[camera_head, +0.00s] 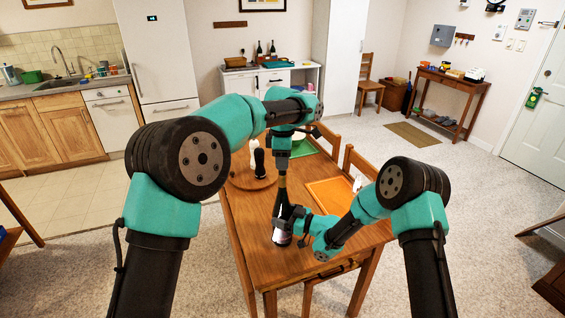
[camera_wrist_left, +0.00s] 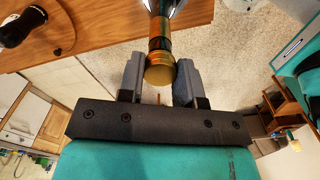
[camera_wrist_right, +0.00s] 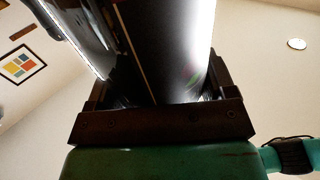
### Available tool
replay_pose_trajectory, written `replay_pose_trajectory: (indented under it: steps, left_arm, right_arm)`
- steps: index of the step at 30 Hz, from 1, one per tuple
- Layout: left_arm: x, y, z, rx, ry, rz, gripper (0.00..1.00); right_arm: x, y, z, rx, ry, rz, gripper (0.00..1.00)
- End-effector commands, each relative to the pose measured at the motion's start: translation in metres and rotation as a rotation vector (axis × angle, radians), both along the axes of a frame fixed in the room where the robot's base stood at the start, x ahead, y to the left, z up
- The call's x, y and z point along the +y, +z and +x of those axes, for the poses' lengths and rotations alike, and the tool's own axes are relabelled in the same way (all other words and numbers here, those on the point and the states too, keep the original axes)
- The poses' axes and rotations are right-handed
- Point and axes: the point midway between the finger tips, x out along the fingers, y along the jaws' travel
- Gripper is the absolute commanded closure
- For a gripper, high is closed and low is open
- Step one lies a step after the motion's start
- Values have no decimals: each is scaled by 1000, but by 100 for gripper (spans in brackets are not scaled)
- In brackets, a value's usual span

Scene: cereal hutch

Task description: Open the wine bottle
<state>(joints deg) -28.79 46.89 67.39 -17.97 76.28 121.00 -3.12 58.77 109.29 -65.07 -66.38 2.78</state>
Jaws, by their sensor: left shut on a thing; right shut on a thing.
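The dark wine bottle (camera_head: 282,239) is upright at the near part of the wooden table (camera_head: 262,262), its pale label partly hidden by my right gripper. My right gripper (camera_head: 284,215) is shut on the bottle's body, which fills the right wrist view (camera_wrist_right: 165,50). My left gripper (camera_head: 282,168) is above, pointing down, and shut on the bottle's gold-coloured top. That top (camera_wrist_left: 159,68) sits between its fingers (camera_wrist_left: 158,82) in the left wrist view, with the gold neck running on from it. Whether the top is separate from the neck I cannot tell.
A black-topped mill (camera_head: 259,163) stands on a round wooden board (camera_head: 243,181) at the table's left. An orange mat (camera_head: 328,192) lies at the right, a green one (camera_head: 303,149) behind. The table's front left is clear.

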Motion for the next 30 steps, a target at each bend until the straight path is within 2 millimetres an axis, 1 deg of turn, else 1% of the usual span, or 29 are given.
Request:
replay_pose_trajectory:
  steps: [13, 17, 24, 30]
  left_arm:
    - [0, 3, 0, -1, 0, -1, 96]
    - [0, 13, 0, -2, 0, -1, 96]
    - [0, 38, 0, -1, 0, -1, 96]
    - [0, 42, 0, 0, 0, -1, 96]
  right_arm:
    - [0, 0, 0, 0, 0, 0, 89]
    - [0, 0, 0, 0, 0, 0, 89]
    - [0, 0, 0, 0, 0, 0, 89]
    - [0, 0, 0, 0, 0, 0, 89]
